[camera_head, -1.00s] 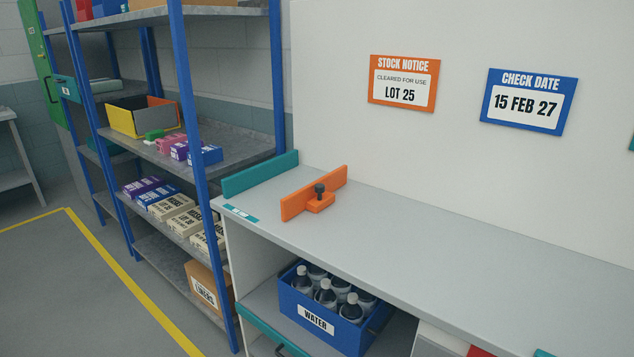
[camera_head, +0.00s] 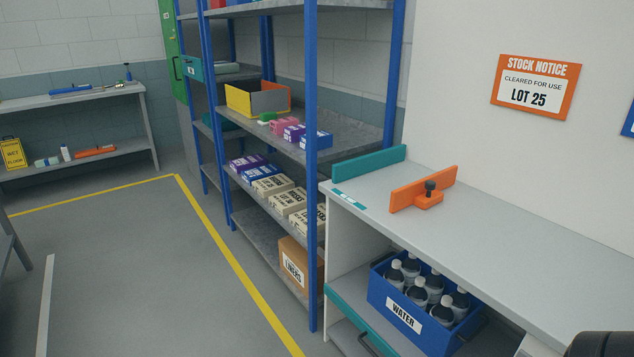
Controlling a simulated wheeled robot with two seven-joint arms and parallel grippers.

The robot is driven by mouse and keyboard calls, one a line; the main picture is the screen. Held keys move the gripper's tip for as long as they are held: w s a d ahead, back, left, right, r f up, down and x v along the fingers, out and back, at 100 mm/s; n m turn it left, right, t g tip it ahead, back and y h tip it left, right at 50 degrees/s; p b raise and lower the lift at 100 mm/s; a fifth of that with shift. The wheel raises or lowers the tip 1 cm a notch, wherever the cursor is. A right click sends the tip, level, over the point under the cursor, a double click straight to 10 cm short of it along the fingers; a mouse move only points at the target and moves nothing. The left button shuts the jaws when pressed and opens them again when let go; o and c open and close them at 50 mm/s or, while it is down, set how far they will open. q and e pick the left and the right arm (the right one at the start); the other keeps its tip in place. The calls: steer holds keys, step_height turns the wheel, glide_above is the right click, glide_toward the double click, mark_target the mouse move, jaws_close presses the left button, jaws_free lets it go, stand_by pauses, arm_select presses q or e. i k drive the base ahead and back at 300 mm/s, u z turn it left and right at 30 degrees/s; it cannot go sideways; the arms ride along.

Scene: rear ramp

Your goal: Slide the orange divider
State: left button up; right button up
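The orange divider (camera_head: 423,190) stands upright on the grey counter (camera_head: 480,218). Neither of my grippers is in view. A dark rounded shape (camera_head: 603,345) shows at the bottom right corner; I cannot tell which part it is.
A blue crate (camera_head: 375,292) of bottles labelled WATER sits under the counter. A blue-posted shelf rack (camera_head: 312,240) with boxes stands left of the counter. Grey floor with a yellow line (camera_head: 236,262) is clear further left. A workbench (camera_head: 70,97) stands at the back left.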

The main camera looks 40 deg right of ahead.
mark_target(424, 193)
steer(key=u, duration=0.85)
steer(key=k, duration=1.1)
steer(key=z, duration=1.05)
